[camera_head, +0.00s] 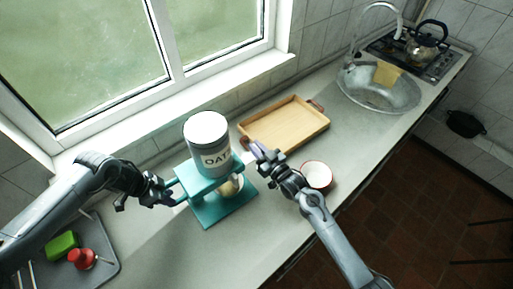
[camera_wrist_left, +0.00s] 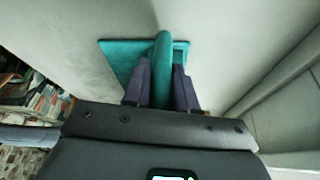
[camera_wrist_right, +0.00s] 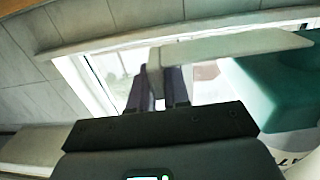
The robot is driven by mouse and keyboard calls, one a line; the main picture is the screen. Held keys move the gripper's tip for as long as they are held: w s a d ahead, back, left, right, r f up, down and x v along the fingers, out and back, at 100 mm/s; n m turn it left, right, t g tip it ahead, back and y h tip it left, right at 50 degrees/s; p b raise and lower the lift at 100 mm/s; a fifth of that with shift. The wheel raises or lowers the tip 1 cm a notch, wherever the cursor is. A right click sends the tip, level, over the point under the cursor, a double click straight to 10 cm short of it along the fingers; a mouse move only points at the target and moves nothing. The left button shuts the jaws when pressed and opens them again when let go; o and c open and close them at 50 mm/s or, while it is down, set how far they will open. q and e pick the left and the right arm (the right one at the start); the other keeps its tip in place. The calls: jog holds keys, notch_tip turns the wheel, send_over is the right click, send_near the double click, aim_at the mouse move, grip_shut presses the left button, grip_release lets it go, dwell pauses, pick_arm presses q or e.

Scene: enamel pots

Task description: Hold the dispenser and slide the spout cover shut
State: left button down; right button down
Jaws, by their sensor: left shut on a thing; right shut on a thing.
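The dispenser is a white canister (camera_head: 208,142) lettered "OAT" on a teal stand (camera_head: 212,207). My left gripper (camera_head: 172,193) is shut on a teal bar on the stand's left side; the left wrist view shows this bar (camera_wrist_left: 162,60) between its fingers. My right gripper (camera_head: 256,152) is at the stand's right side. In the right wrist view, its fingers (camera_wrist_right: 160,85) are shut on the end of a pale flat plate, the spout cover (camera_wrist_right: 235,46), which reaches toward the teal stand. A beige round thing (camera_head: 231,186) shows under the stand's top, partly hidden.
A wooden tray (camera_head: 285,125) lies behind the right gripper. A white bowl with a red rim (camera_head: 317,175) stands right of the right gripper. A grey mat (camera_head: 103,262) holds a green block and a red item at the lower left. The sink (camera_head: 378,87) is far right.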

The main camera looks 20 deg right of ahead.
aim_at(247, 159)
jog(key=shift+s+a, duration=0.25)
jog(key=shift+a, duration=0.5)
jog(key=shift+s+a, duration=0.25)
jog(key=shift+a, duration=0.45)
jog(key=shift+s+a, duration=0.25)
jog(key=shift+a, duration=0.5)
jog(key=c, duration=1.2)
grip_release()
jog(key=shift+o, duration=0.2)
jog(key=shift+s+d, duration=0.15)
jog(key=v, duration=1.1)
jog(key=shift+s, duration=0.3)
pick_arm(q)
jog(key=c, duration=1)
grip_release()
